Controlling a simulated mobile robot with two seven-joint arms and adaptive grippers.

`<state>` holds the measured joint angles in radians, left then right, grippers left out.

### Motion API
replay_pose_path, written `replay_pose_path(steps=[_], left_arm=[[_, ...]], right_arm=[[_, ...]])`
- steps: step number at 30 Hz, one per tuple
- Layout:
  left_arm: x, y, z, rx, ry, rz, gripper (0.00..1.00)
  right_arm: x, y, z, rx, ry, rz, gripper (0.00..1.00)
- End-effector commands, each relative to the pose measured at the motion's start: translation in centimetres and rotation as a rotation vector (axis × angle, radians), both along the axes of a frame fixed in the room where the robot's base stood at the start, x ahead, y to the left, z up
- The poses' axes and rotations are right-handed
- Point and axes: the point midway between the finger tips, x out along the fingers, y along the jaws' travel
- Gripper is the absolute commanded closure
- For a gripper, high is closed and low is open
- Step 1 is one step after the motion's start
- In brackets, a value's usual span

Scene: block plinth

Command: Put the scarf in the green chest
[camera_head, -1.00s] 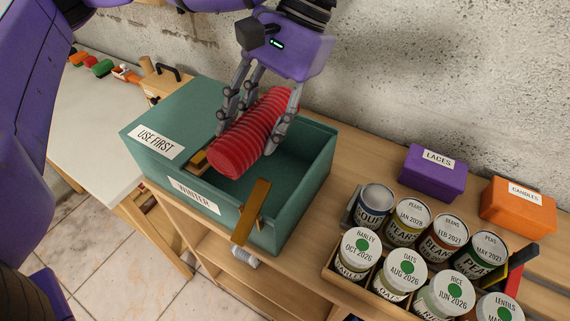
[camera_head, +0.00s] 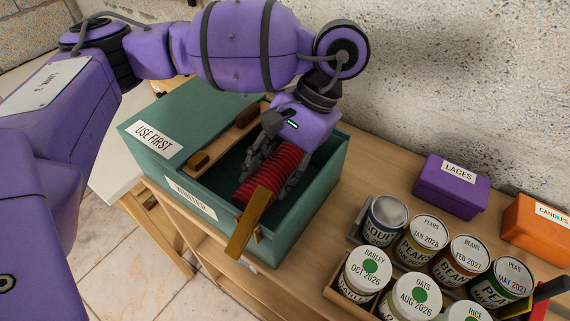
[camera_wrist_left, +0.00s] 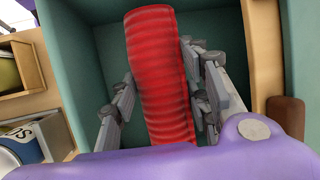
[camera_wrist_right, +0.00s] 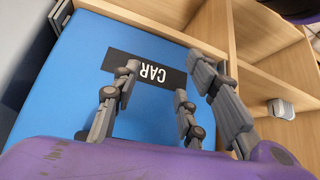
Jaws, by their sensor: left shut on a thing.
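The scarf is a red ribbed roll (camera_head: 268,176) lying down inside the open part of the green chest (camera_head: 310,205). My left gripper (camera_head: 272,172) is shut on the scarf, with its fingers on either side of it, down between the chest walls. In the left wrist view the scarf (camera_wrist_left: 158,80) lies between the fingers (camera_wrist_left: 160,105), over the dark chest floor. Whether it touches the floor is hard to tell. My right gripper (camera_wrist_right: 150,105) shows only in its wrist view, fingers apart with nothing between them, above a blue surface labelled CAR (camera_wrist_right: 148,72).
A wooden bar (camera_head: 247,222) sticks up at the chest's front wall. A concrete wall (camera_head: 430,80) stands behind.

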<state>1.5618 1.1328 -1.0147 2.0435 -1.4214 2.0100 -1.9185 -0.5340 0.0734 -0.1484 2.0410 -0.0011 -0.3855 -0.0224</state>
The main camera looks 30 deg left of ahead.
Motion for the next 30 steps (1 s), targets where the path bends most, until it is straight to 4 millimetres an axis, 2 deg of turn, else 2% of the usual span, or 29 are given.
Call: replay_pose_path(steps=[9,21,22,23,30], left_arm=[[-0.2,0.0,-3.9,0.001,0.007,0.002,0.87],[-0.1,0.0,-4.6,0.001,0.004,0.001,0.87],[-0.1,0.0,-4.5,0.001,0.004,0.001,0.53],[-0.1,0.0,-4.4,0.001,0.004,0.001,0.49],[-0.1,0.0,-4.4,0.001,0.003,0.002,0.49]], right_arm=[[0.2,0.1,-0.3,0.001,-0.002,0.001,0.60],[-0.8,0.0,-0.8,0.000,0.015,-0.004,0.60],[-0.8,0.0,-0.7,0.000,0.015,-0.004,0.60],[-0.8,0.0,-0.7,0.000,0.016,-0.004,0.60],[-0.8,0.0,-0.7,0.000,0.016,-0.004,0.60]])
